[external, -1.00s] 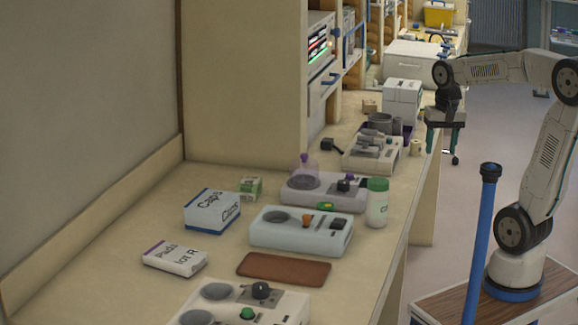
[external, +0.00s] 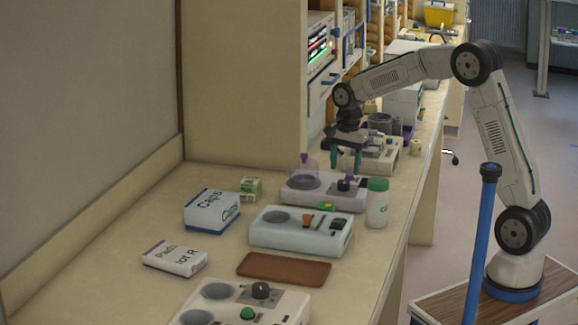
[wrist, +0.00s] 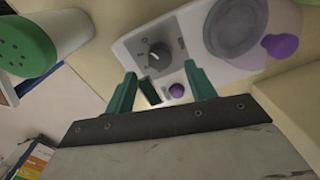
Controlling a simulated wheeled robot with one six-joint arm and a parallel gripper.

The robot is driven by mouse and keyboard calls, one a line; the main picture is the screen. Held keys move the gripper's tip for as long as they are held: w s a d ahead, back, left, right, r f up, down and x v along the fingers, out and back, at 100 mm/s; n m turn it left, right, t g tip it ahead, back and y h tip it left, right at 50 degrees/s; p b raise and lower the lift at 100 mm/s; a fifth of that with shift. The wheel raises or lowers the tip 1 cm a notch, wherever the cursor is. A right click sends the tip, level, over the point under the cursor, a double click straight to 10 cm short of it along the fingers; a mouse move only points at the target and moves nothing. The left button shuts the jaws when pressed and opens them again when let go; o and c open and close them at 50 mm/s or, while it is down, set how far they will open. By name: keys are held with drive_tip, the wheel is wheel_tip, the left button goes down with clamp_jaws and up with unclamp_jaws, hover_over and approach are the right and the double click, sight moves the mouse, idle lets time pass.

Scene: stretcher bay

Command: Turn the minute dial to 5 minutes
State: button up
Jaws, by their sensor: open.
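A pale device (external: 323,191) stands on the bench with a round grey pad on its left. Its dark dial (external: 345,184) shows in the wrist view as a grey-black knob (wrist: 158,57) with a light pointer and marks around it. I cannot read the marks. A purple button (wrist: 176,90) and a dark rectangular part (wrist: 149,93) lie beside it. My gripper (external: 345,168) is open and empty above this device, pointing down. In the wrist view its teal fingers (wrist: 159,71) are apart, on either side below the dial, and appear not to touch it.
A purple-topped flask (external: 304,168) stands on the pad. A green-capped bottle (external: 377,205) stands close at the right. A light-blue device (external: 300,232) with an orange knob is in front, another device (external: 372,152) behind.

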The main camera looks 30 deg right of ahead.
sight(344, 181)
wheel_tip(344, 181, down, 5)
drive_tip(key=shift+w, duration=0.1)
idle(0.3)
drive_tip(key=c, duration=1)
drive_tip(key=shift+o, duration=0.2)
